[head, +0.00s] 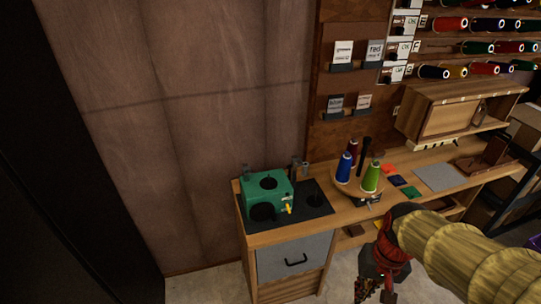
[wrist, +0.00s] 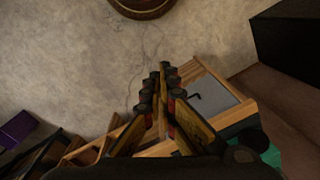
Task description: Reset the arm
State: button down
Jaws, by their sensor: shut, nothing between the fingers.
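My arm, in a pale yellow sleeve, comes in from the right edge of the head view. It ends in my red and black gripper (head: 375,292), which points down in front of the wooden workbench (head: 332,220). In the wrist view, the two fingers of my gripper (wrist: 158,84) come together at their tips with nothing between them. The floor and the bench drawers lie beyond them.
A green box (head: 268,186) stands on a dark mat at the bench's left end. A blue cone (head: 343,168) and a green cone (head: 370,178) of thread stand on a round stand. A grey drawer (head: 294,257) sits below. Floor (wrist: 60,60) is open before the bench.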

jog(key=s+a+r+n+t, duration=0.2)
jog(key=r+t, duration=0.3)
jog(key=r, duration=0.8)
jog(key=shift+s+a+r+h, duration=0.15)
jog(key=shift+s+a+h, duration=0.25)
jog(key=shift+a, duration=0.1)
